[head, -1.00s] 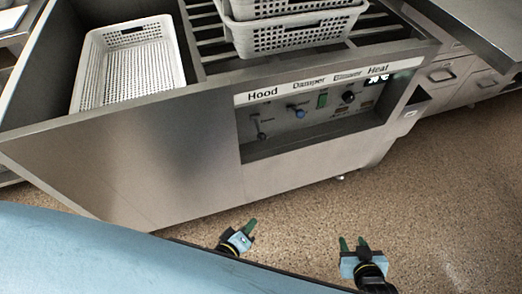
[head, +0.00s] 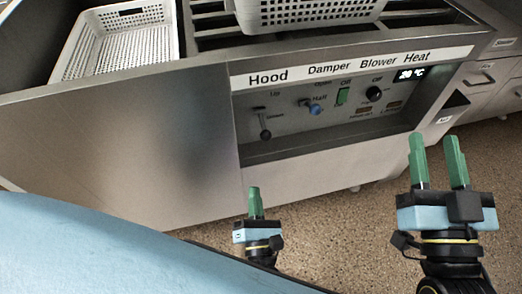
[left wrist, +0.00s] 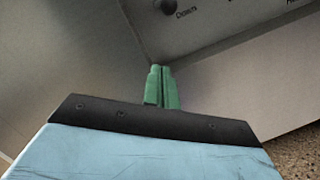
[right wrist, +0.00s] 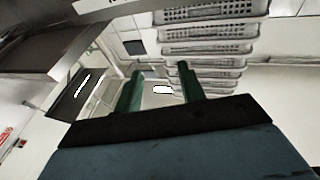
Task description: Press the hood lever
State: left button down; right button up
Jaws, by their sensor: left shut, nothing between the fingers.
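The hood lever (head: 265,134) is a dark knobbed stick under the "Hood" label, at the left end of the recessed control panel (head: 300,145) in the head view. Its knob hangs at the lower end, below the "Up" mark. In the left wrist view a dark knob (left wrist: 168,7) shows at the top edge, beside small lettering. My left gripper (head: 254,189) has its green fingers together and empty, below the panel and apart from the lever. The fingers (left wrist: 161,72) also show closed in the left wrist view. My right gripper (head: 438,140) is open and empty at the lower right; its spread fingers (right wrist: 160,75) show in the right wrist view.
The panel also holds a blue damper knob (head: 315,108), a green blower switch (head: 343,96) and a black heat knob (head: 374,93). White perforated baskets (head: 115,45) stand on the metal unit above. The floor (head: 350,235) is clear between my grippers.

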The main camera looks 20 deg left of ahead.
pick_arm(q)
jog(key=b, duration=0.1)
send_near(263, 124)
jog(key=shift+w+a+f, duration=1.2)
jog(key=shift+w+a, duration=0.35)
jog(key=shift+w, duration=0.15)
pick_arm(e)
jog(key=r+t, duration=0.1)
jog(key=s+r+t, duration=0.1)
jog(key=r, duration=0.1)
jog(key=shift+s+t+y, duration=0.2)
jog(key=shift+t+y, duration=0.1)
jog(key=shift+y, duration=0.1)
jog(key=shift+w, duration=0.1)
